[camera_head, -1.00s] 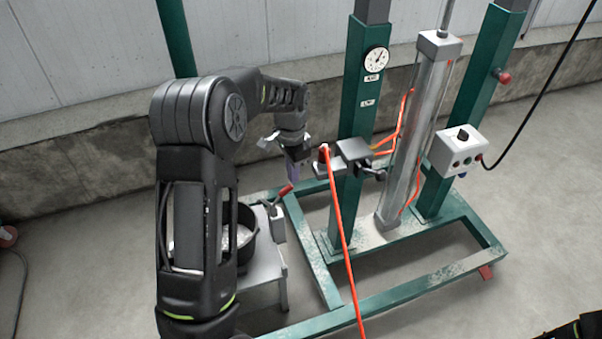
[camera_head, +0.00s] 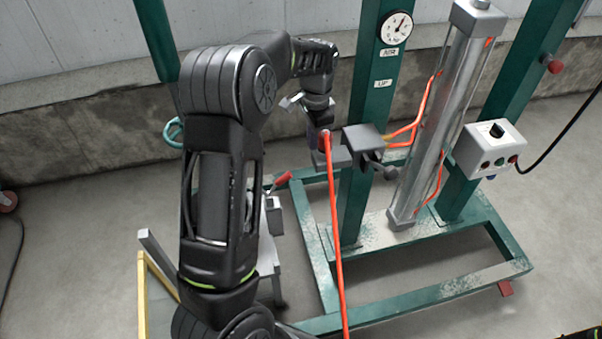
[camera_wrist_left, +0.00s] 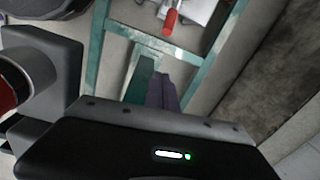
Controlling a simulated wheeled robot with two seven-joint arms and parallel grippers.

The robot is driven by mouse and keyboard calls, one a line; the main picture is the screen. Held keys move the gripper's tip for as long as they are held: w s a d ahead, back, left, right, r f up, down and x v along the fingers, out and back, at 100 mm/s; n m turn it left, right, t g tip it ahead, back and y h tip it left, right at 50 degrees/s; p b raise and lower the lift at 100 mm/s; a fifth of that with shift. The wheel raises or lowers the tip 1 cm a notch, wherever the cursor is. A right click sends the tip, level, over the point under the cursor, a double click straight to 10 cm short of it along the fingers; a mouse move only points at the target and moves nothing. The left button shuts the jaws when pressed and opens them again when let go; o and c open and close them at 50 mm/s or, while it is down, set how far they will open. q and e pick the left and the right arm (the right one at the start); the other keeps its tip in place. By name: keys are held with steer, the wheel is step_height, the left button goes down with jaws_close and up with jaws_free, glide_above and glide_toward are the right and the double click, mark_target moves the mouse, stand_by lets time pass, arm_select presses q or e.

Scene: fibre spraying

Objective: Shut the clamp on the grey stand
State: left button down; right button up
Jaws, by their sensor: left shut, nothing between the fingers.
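The grey stand (camera_head: 273,217) is low and left of the green press frame, mostly hidden behind my left arm in the head view. Its clamp shows as a red handle (camera_head: 282,180) tilted up to the right; I cannot tell whether the clamp is open or shut. In the left wrist view the red handle (camera_wrist_left: 170,22) is at the top, beside part of the grey stand (camera_wrist_left: 198,10). My left gripper (camera_head: 322,140) is shut and empty, above and right of the handle; its tips are partly hidden by the hose end. Its dark fingers (camera_wrist_left: 163,88) point towards the handle's side, apart from it.
A control box (camera_head: 490,150) and a cylinder (camera_head: 440,120) stand right. A yellow-edged frame (camera_head: 147,300) is at lower left.

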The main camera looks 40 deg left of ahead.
mark_target(276, 184)
arm_select(q)
steer(key=shift+f, duration=0.45)
arm_select(e)
steer(key=shift+f, duration=0.5)
arm_select(q)
steer(key=shift+f, duration=0.1)
